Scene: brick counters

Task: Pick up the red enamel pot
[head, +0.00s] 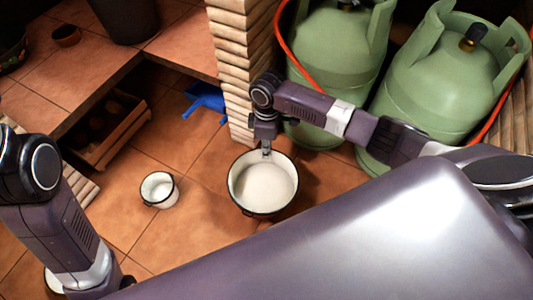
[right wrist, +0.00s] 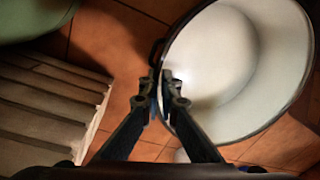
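A large round pot (head: 263,186) with a white inside and a dark rim sits on the tiled floor. Its outside hardly shows, and I see no red on it. My right gripper (head: 267,152) is at its far rim. In the right wrist view the fingers (right wrist: 160,82) are close together with the pot's rim between them, one finger inside the pot (right wrist: 235,70) and one outside, near a dark handle. A smaller white pot (head: 160,190) with a dark rim stands apart to the left. My left arm shows at the left, but its gripper does not.
Two green gas cylinders (head: 440,85) with an orange hose stand behind my right arm. A brick pillar (head: 240,75) rises just behind the pot. Floor between the pots is clear.

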